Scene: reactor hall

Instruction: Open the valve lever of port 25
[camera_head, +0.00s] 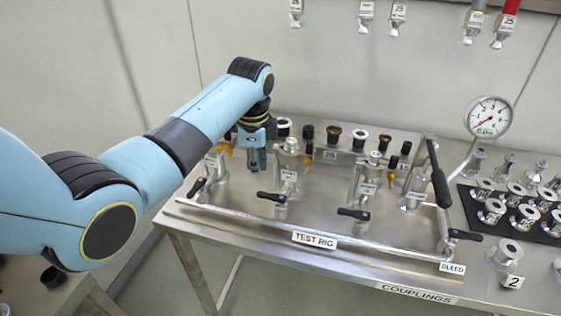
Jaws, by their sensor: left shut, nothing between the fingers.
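The steel test rig (314,240) on the table carries several upright ports with small white number tags, too small to read, so I cannot tell which is port 25. Black valve levers sit below the ports: a left lever (197,187) tilted, a second lever (272,196) and a third lever (354,213) lying roughly sideways. My left gripper (257,166) is shut and empty, pointing down between the first port (216,163) and second port (289,170). It partly hides the back of the rig there. My right gripper is out of view.
A long black handle (439,180) stands at the rig's right end, near a bleed lever (465,235) and a pressure gauge (489,117). Caps (333,134) line the back. Couplings (491,211) fill the right side. Hose ends (366,15) hang above.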

